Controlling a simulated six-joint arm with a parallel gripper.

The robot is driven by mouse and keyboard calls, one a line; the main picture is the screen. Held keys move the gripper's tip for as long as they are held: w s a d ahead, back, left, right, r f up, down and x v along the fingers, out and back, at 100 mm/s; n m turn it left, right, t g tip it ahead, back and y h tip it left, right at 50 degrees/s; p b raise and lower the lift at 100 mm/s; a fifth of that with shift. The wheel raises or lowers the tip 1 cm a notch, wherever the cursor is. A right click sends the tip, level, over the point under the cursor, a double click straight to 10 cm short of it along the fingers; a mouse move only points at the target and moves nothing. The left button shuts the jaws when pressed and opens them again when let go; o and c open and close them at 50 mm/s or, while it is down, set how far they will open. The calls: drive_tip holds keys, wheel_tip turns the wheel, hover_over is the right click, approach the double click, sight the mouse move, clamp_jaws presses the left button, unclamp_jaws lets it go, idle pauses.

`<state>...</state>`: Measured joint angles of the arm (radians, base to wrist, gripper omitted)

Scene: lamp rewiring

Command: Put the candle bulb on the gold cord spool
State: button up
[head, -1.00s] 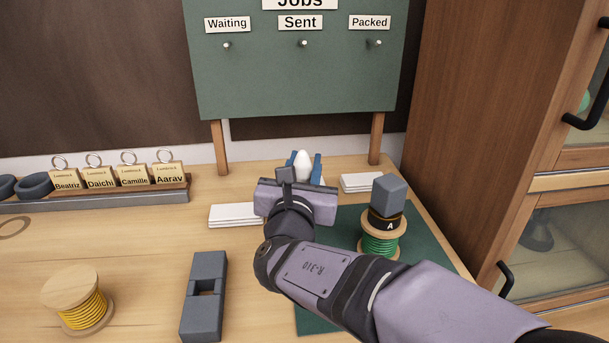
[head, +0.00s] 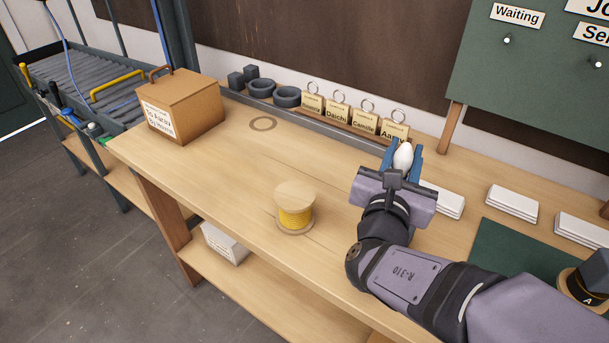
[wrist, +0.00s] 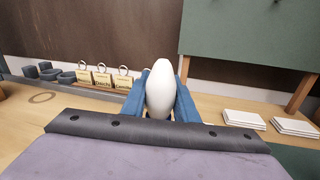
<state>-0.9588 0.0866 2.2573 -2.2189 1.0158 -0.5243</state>
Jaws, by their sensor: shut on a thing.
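The white candle bulb (head: 403,157) stands upright between the blue fingers of my gripper (head: 402,163), which is shut on it. In the wrist view the bulb (wrist: 160,88) shows between both fingers, its lower end hidden by the gripper body. The gold cord spool (head: 295,210) stands upright on the bench, left of my gripper in the head view. It has a flat wooden top with nothing on it and yellow-gold cord around its middle. The spool is not visible in the wrist view.
Name tags (head: 350,116) stand in a rack along the back of the bench (head: 215,160). A cardboard box (head: 182,108) sits at the left end. White card stacks (head: 512,203) and a green mat (head: 490,246) lie to the right. The bench around the spool is clear.

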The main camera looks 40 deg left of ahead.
drive_tip(key=s+a+r+n+g+y+p, duration=0.1)
drive_tip(key=s+a+n+y+p, duration=0.15)
drive_tip(key=s+a, duration=0.5)
drive_tip(key=s+a+r+n+g+y+p, duration=0.1)
drive_tip(key=s+a+y+p, duration=0.25)
drive_tip(key=a, duration=0.65)
wheel_tip(320, 180, up, 4)
drive_tip(key=h, duration=0.2)
hover_over(297, 182)
drive_tip(key=shift+m, duration=0.25)
drive_tip(key=shift+f, duration=4.9)
drive_tip(key=shift+f, duration=0.2)
drive_tip(key=o, duration=1)
drive_tip(key=shift+o, duration=0.2)
drive_tip(key=shift+r, duration=0.2)
drive_tip(key=b+v, duration=0.2)
drive_tip(key=v, duration=1)
drive_tip(key=shift+f, duration=0.3)
